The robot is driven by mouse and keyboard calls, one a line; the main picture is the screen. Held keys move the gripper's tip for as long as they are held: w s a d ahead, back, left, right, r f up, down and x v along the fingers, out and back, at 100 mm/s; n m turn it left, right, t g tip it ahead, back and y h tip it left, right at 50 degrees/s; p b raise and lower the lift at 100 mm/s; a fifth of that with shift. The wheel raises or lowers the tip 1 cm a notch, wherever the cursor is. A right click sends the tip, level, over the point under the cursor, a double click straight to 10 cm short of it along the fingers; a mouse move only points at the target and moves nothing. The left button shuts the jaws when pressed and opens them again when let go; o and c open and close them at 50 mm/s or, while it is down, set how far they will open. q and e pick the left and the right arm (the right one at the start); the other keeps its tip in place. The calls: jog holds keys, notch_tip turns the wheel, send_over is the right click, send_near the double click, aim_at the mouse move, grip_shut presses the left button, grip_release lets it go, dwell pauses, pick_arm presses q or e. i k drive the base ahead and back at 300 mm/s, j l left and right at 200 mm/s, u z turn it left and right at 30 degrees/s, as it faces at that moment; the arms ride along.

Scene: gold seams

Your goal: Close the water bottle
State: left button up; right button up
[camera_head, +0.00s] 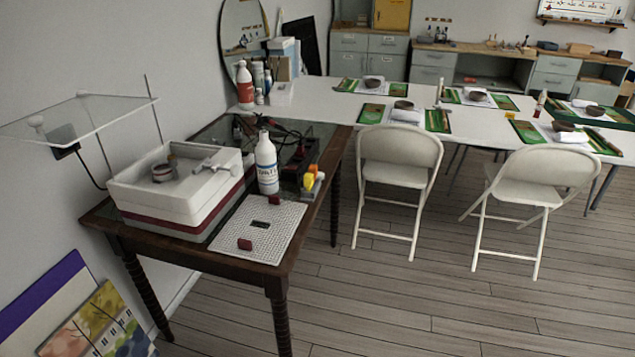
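A white bottle (267,165) with a printed label stands upright on the dark wooden table, beside a white box-shaped machine. It has a narrow pale top; I cannot tell whether that is a cap or an open neck. A second bottle, white and red with a pale pump-like top (245,86), stands upright farther back near the wall. Which of them is the water bottle is not clear from the view. No separate cap is clear to see. Neither of my grippers is in view.
The dark table (185,258) also holds the white machine (180,185), a perforated white mat (277,229) with small dark red blocks, and yellow-orange items (310,177). White folding chairs (398,160) stand by the long white table (440,105). The wooden floor (400,310) in front is clear.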

aim_at(265, 152)
jog(key=k, duration=1.1)
jog(key=u, duration=3.05)
jog(key=k+l, duration=0.15)
jog(key=l, duration=0.3)
jog(key=k+l, duration=0.1)
jog(key=l, duration=0.3)
jog(key=k+l, duration=0.15)
jog(key=l, duration=0.3)
jog(key=k+l, duration=0.1)
jog(key=l, duration=0.3)
jog(key=k+l, duration=0.15)
jog(key=l, duration=0.3)
jog(key=k+l, duration=0.1)
jog(key=l, duration=0.3)
